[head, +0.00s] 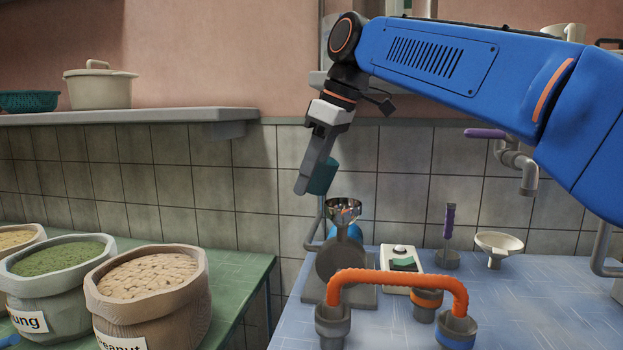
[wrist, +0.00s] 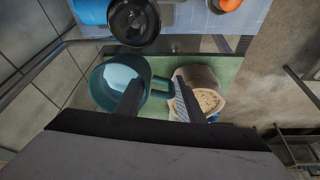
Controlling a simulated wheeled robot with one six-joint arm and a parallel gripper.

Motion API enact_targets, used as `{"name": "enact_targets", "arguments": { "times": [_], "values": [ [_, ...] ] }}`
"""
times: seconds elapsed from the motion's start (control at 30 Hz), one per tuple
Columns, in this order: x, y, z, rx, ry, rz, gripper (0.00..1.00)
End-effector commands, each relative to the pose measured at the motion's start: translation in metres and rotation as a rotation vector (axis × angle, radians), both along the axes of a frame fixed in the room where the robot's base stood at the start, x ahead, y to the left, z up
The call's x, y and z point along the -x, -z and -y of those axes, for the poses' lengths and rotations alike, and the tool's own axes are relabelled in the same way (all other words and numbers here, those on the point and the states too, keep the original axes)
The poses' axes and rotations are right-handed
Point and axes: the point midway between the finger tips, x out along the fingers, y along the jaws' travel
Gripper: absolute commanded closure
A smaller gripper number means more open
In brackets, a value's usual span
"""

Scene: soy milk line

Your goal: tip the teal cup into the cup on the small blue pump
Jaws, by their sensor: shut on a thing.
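The teal cup (head: 323,176) hangs from my gripper (head: 304,184) in the head view, partly hidden behind the fingers and looking slightly tilted. In the wrist view the teal cup (wrist: 96,84) shows its open mouth with something pale inside. My gripper is shut on its handle (wrist: 160,84). The shiny metal cup (head: 343,211) stands on the small blue pump (head: 355,232), just below and to the right of the teal cup in the head view. In the wrist view a dark round cup (wrist: 133,22) lies above the teal cup, apart from it.
An orange pipe (head: 400,280) on grey fittings stands in front of the pump. A white switch box (head: 402,266), a purple-handled valve (head: 449,225) and a white funnel (head: 498,243) are to the right. Sacks (head: 150,300) stand on the green table at left. A shelf (head: 130,116) is on the wall.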

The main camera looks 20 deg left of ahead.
Motion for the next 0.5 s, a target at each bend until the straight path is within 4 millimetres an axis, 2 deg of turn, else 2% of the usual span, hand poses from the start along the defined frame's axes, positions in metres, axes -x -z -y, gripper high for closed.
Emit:
{"name": "enact_targets", "arguments": {
  "times": [0.3,0.5],
  "values": [
    [0.0002,-0.0049,-0.0023,-0.3,0.005,-0.018,0.98],
    [0.0002,-0.0047,-0.003,-0.359,0.002,-0.022,0.98]
  ]
}}
